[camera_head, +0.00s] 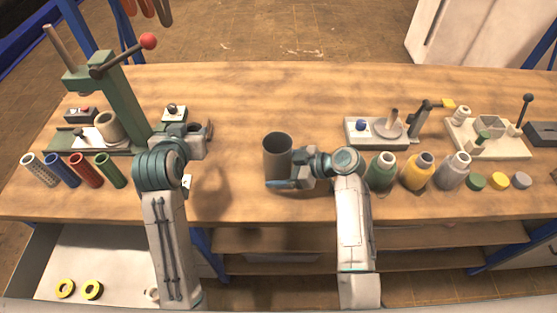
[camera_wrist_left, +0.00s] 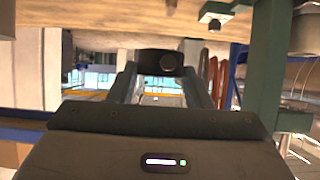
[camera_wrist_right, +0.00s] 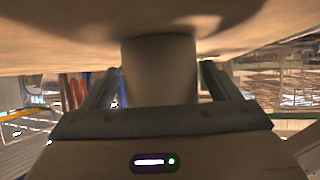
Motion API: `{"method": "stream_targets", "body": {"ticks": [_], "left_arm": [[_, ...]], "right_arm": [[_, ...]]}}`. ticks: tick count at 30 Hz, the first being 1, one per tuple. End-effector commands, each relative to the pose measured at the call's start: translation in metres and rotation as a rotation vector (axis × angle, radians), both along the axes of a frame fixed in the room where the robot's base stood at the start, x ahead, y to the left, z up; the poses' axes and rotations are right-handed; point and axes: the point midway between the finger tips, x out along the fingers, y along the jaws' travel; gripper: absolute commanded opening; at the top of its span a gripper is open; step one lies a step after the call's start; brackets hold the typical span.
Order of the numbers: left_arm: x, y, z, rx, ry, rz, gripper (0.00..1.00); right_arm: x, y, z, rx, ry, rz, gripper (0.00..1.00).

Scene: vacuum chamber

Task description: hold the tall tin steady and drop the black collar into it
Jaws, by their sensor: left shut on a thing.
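The tall tin (camera_head: 277,146) is a dark grey open cylinder standing upright near the middle of the bench. It also shows between the fingers in the right wrist view (camera_wrist_right: 160,75). My right gripper (camera_head: 282,176) has its fingers on either side of the tin, low down; I cannot tell whether they press on it. My left gripper (camera_head: 200,134) is shut on the black collar (camera_wrist_left: 160,62) and holds it left of the tin, apart from it. The collar is small and dark in the head view, partly hidden by the gripper.
A green press (camera_head: 122,100) with a red-knobbed lever stands at the left. Several coloured tubes (camera_head: 85,170) lean in front of it. Several bottles (camera_head: 417,172) and lids stand right of my right arm. Fixtures (camera_head: 380,130) stand behind them. The bench between the grippers is mostly clear.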

Motion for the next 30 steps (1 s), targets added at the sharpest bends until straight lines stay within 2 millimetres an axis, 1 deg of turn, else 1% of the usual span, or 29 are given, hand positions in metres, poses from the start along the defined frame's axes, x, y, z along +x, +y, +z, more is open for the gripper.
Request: {"method": "stream_targets", "body": {"ticks": [1,3,4,10,13,14,17,22,24,27,30], "left_arm": [[0.0,0.0,0.001,0.0,-0.002,0.0,0.15],[0.0,0.0,0.001,0.0,-0.002,0.0,0.15],[0.0,0.0,0.001,0.0,-0.002,0.0,0.15],[0.002,-0.003,0.0,0.0,-0.001,-0.014,0.15],[0.009,-0.015,0.0,-0.001,-0.002,-0.076,0.15],[0.012,-0.02,0.0,-0.001,-0.002,-0.106,0.15],[0.024,-0.045,0.002,-0.002,-0.004,-0.249,0.15],[0.037,-0.096,0.016,0.002,-0.006,-0.579,0.15],[0.038,-0.114,0.025,0.003,-0.006,-0.726,0.15],[0.035,-0.136,0.042,0.006,-0.005,-0.94,0.15],[0.029,-0.152,0.06,0.006,-0.005,-1.143,0.15]], "right_arm": [[0.0,0.0,0.0,0.0,0.0,0.0,0.73],[0.0,0.0,0.0,0.0,0.0,0.0,0.6],[0.0,0.0,0.0,0.0,0.0,0.0,0.55],[0.0,0.0,0.0,0.0,0.0,0.0,0.55],[0.0,0.0,0.0,0.0,0.0,0.0,0.55],[0.0,0.0,0.0,0.0,0.0,0.0,0.55],[0.0,0.0,0.0,0.0,0.0,0.0,0.55],[0.0,0.0,0.0,0.0,0.0,0.0,0.55],[0.0,0.0,0.0,0.0,0.0,0.0,0.55],[0.0,0.0,0.0,-0.001,0.001,0.0,0.55],[0.0,0.0,0.0,-0.001,0.001,0.0,0.55]]}}
